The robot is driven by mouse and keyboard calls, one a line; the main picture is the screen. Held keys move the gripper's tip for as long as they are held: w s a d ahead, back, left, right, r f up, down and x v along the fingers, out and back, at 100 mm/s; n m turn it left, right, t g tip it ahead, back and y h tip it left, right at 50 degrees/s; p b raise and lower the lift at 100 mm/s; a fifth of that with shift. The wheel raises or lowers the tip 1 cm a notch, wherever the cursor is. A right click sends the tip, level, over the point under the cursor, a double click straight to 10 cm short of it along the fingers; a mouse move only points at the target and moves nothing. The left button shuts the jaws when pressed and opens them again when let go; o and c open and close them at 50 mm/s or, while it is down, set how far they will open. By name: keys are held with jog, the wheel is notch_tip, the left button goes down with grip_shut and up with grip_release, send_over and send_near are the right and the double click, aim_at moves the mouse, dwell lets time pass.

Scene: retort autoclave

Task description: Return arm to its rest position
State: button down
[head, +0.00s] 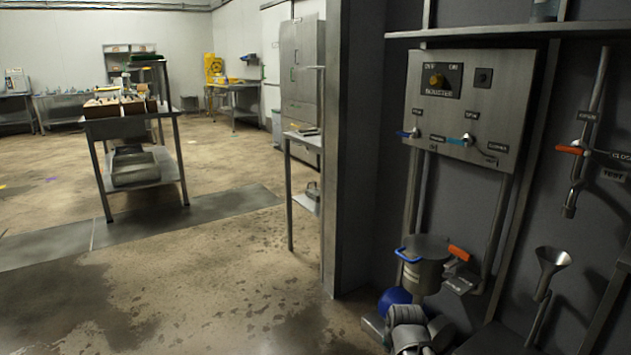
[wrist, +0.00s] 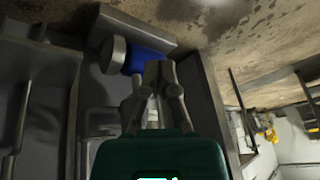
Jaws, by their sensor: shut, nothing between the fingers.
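My gripper (wrist: 160,72) shows in the wrist view with its fingers drawn together and nothing between them. Its dark green body fills the bottom of that view. A blue rounded object (wrist: 146,60) lies just beyond the fingertips, and I cannot tell whether they touch. The blue object also shows low in the head view (head: 393,297), beneath a steel pot (head: 424,268). Grey rounded links of my arm show at the bottom of the head view, close to the blue object. The fingers cannot be made out there.
A control panel (head: 468,107) with a knob and valves is on the wall at right. A funnel (head: 551,262) and a pipe with an orange-handled valve (head: 573,150) are farther right. A grey pillar (head: 352,150) stands left of these. Open floor (head: 180,285) lies at left, before a steel table (head: 112,125).

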jog(key=s+a+r+n+g+p, duration=0.25)
jog(key=s+n+g, duration=0.2)
jog(key=s, duration=0.45)
notch_tip(320, 180, up, 37)
jog(key=p, duration=3.8)
jog(key=shift+a+r+m, duration=0.15)
jog(key=shift+r+m, duration=0.05)
jog(key=shift+m, duration=0.25)
jog(key=shift+s+f, duration=0.1)
jog(key=shift+s, duration=0.1)
